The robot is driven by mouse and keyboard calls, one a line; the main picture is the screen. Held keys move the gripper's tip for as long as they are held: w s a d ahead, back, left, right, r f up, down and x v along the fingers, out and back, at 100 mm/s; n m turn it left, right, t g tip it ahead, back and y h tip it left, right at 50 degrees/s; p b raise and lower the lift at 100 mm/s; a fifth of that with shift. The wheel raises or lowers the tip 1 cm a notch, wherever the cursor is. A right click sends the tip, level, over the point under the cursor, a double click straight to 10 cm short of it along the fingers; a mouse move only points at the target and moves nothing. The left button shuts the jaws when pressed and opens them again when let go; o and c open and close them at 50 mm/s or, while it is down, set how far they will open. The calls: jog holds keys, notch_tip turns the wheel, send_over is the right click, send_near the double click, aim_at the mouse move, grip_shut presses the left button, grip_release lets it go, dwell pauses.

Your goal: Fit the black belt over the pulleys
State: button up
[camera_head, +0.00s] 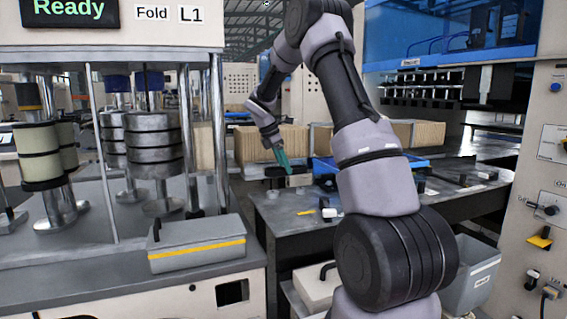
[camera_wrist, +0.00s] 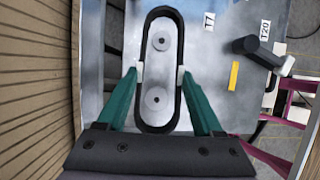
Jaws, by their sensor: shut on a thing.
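The black belt (camera_wrist: 161,10) is a long loop in the middle of the wrist view. A small pulley (camera_wrist: 160,43) and a larger pulley (camera_wrist: 156,98), both grey, show inside the loop, one above the other. The belt runs around both from this angle; I cannot tell its height against their rims. My gripper (camera_wrist: 160,77) has green fingers with pale tips, one on each long side of the belt, shut on it. In the head view my gripper (camera_head: 281,158) is small and low over the far bench; belt and pulleys are not clear there.
The grey bench top (camera_head: 300,222) carries a yellow strip (camera_wrist: 233,75) and a black-handled part (camera_wrist: 258,50) to the right of the belt. Corrugated brown stacks (camera_head: 265,143) stand close behind my gripper. A blue tray (camera_head: 325,166) lies to its right.

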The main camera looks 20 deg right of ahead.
jog(key=shift+f, duration=3.5)
jog(key=shift+f, duration=0.35)
jog(key=o, duration=1.4)
jog(key=shift+o, duration=0.2)
jog(key=v, duration=1)
jog(key=shift+a+r, duration=0.2)
jog(key=shift+r, duration=0.15)
jog(key=shift+s, duration=0.1)
